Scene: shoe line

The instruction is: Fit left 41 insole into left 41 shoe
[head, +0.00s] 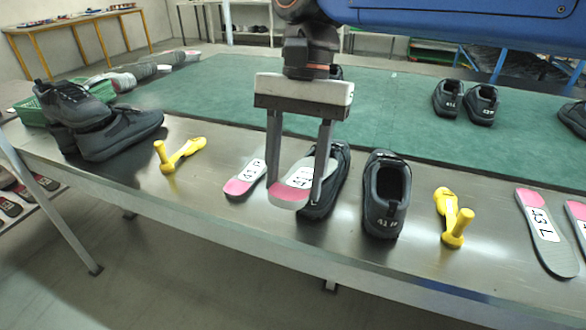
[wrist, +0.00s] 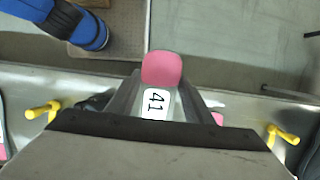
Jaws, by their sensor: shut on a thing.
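My gripper (head: 296,194) is shut on a grey insole (head: 300,176) with a pink heel and a white label, above the near edge of the metal table. In the wrist view the insole's label (wrist: 155,104) reads 41; the letter after it is hidden. A dark shoe (head: 335,185) stands just behind and right of the held insole, partly covered by it and a finger; its label is hidden. The insole appears apart from the shoe opening, though the gap is hard to judge. To its right stands a dark shoe (head: 386,195) marked 41 R, open at the top.
Another pink-heeled insole (head: 245,180) lies left of the gripper. Yellow tools lie at left (head: 180,154) and right (head: 454,218). Insoles marked 43 L (head: 546,232) lie at far right. Shoes pile up by a green crate (head: 22,109). More shoes (head: 466,103) stand on the green mat.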

